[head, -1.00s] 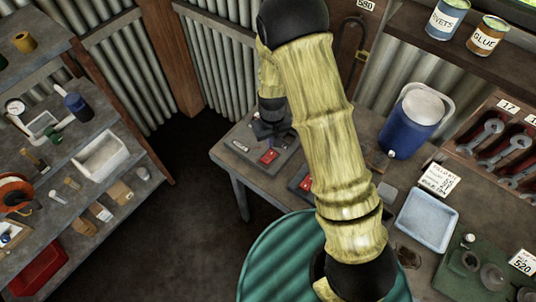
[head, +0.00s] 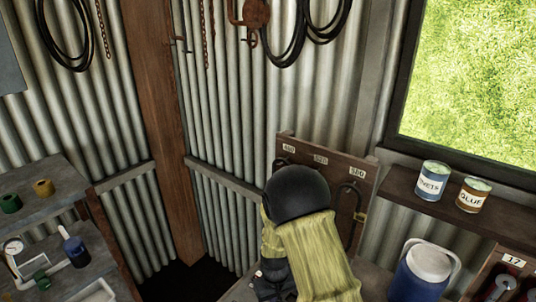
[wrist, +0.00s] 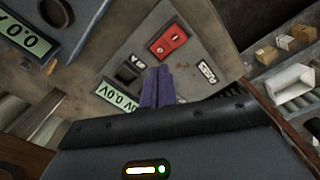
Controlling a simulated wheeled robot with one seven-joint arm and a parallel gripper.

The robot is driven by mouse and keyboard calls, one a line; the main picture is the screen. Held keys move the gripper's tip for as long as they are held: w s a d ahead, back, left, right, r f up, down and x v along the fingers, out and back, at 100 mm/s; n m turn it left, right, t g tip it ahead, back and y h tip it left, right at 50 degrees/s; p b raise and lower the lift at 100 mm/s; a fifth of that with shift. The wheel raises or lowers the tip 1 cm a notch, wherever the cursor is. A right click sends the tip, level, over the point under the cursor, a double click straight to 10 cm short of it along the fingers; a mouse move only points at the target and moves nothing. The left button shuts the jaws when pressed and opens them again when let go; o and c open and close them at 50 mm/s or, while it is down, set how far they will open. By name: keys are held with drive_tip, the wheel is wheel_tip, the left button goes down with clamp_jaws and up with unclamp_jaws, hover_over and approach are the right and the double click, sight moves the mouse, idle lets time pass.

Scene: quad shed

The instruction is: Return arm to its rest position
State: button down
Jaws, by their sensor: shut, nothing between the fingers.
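My arm stands raised at the lower middle of the head view, with its dark elbow and yellow sleeve in front of the bench. My gripper (wrist: 157,88) shows in the wrist view with its two purple fingers together and nothing between them. It is over a grey panel (wrist: 205,62) that has a red rocker switch (wrist: 168,41), a dark socket and a small display reading 0.0V (wrist: 117,97). I cannot tell whether the fingertips touch the panel. In the head view the gripper is hidden below the frame and behind the arm.
A blue jug (head: 424,272) stands on the bench to the right of my arm. Two cans (head: 433,181) sit on a shelf (head: 400,200) under the window. A shelf unit (head: 60,205) stands at the left. A board with hanging belts (head: 330,165) is behind the arm.

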drive_tip(key=s+d+r+m+t+b, duration=0.2)
drive_tip(key=s+d+r+m+b, duration=0.2)
drive_tip(key=s+d+r, duration=0.8)
drive_tip(key=shift+s+d+r+t+b, duration=0.2)
drive_tip(key=shift+d+r+t+b, duration=0.1)
drive_tip(key=shift+d+r+b, duration=0.45)
drive_tip(key=shift+a, duration=0.1)
